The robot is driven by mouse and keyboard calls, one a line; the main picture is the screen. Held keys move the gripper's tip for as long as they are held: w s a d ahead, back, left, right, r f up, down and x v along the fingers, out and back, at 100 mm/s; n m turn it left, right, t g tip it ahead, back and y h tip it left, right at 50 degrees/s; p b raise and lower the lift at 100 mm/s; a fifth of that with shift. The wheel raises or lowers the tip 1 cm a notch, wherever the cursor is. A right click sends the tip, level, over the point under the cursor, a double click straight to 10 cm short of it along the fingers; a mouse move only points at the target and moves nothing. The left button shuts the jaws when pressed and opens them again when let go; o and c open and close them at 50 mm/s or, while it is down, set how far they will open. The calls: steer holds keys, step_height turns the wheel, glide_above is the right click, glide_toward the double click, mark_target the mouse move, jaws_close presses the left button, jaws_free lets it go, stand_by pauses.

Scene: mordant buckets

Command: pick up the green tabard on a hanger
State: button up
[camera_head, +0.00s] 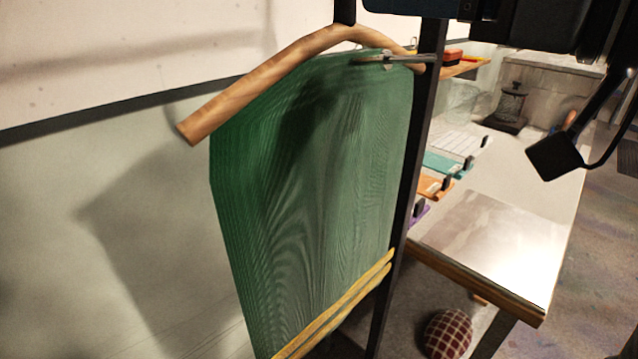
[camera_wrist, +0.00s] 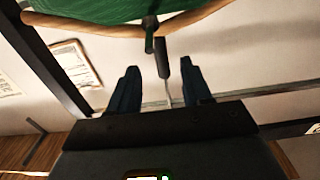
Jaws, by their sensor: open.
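The green tabard (camera_head: 310,190) hangs from a curved wooden hanger (camera_head: 265,75) in the head view. It has a yellow band near its lower edge. In the wrist view, part of the tabard (camera_wrist: 110,8) and the hanger (camera_wrist: 75,24) show along the top edge. My gripper (camera_wrist: 162,70) is open in the wrist view, its two dark fingers apart and pointing toward the hanger. A dark upright piece and a thin metal rod show in the gap between the fingers. I cannot tell their depth relative to the fingertips. Nothing is visibly held.
A dark post (camera_head: 412,170) stands right beside the tabard. To the right is a workbench (camera_head: 500,245) with colored strips and a dark lantern-like object (camera_head: 511,105). A checkered round object (camera_head: 448,333) lies below. A pale wall is behind the tabard. Papers (camera_wrist: 76,62) hang in the wrist view.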

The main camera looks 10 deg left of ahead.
mark_target(334, 29)
steer(key=p+x, duration=0.2)
steer(key=x, duration=0.6)
steer(key=shift+w+a+f, duration=0.1)
steer(key=shift+a+f, duration=0.05)
steer(key=shift+a, duration=0.1)
jaws_close()
stand_by(1.2)
